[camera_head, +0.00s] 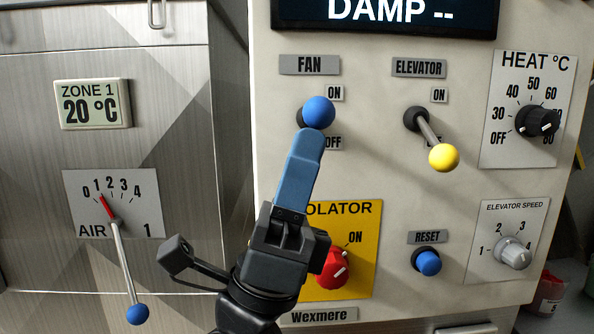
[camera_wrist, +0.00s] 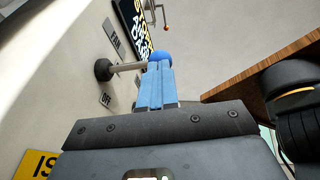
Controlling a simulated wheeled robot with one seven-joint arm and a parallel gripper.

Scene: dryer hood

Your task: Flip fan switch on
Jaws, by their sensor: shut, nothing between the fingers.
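The fan switch is a lever with a blue ball (camera_head: 319,112) on a dark round base, under the FAN label (camera_head: 310,64). In the head view its ball sits between the ON and OFF labels, nearer ON. In the wrist view the grey stem (camera_wrist: 128,67) sticks out from the panel to the blue ball (camera_wrist: 161,56). My gripper (camera_head: 308,138) is shut and empty, its blue fingers pointing up just below the ball. In the wrist view the fingertips (camera_wrist: 159,68) meet the ball's lower side; I cannot tell whether they touch. My fingers partly cover the OFF label.
To the right, the elevator lever with a yellow ball (camera_head: 444,157) points down toward its OFF. Below are a red isolator knob (camera_head: 333,270), partly behind my gripper, and a blue reset button (camera_head: 428,263). A lever with a blue ball (camera_head: 137,314) hangs at left.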

